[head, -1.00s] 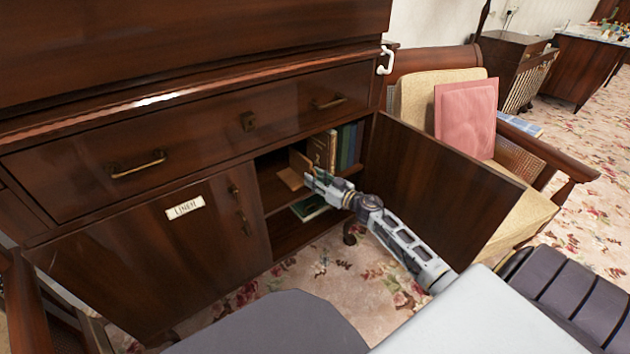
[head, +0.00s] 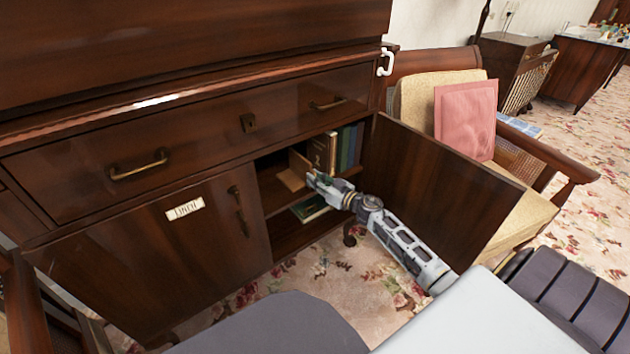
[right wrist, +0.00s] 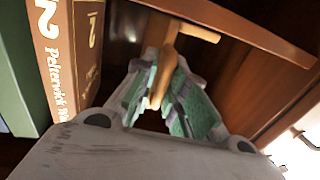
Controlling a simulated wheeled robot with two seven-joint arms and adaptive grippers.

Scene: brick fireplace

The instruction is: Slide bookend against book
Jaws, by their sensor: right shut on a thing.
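The light wooden bookend (head: 292,180) stands on the upper shelf inside the open cabinet, left of the books. In the right wrist view the bookend (right wrist: 163,68) shows as a tan piece between the green-padded fingers. My right gripper (head: 312,180) is shut on it; it also shows in the right wrist view (right wrist: 160,102). The brown book (head: 321,152) stands upright to the right of the bookend. Its numbered spine fills the upper left of the right wrist view (right wrist: 58,55). A dark gap shows between book and bookend there. My left gripper is not in view.
Green and blue books (head: 346,146) stand right of the brown book. Another book (head: 310,208) lies on the lower shelf. The open cabinet door (head: 435,190) stands right of my arm. A closed door with a label (head: 185,208) is at left. An armchair (head: 540,205) stands beyond.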

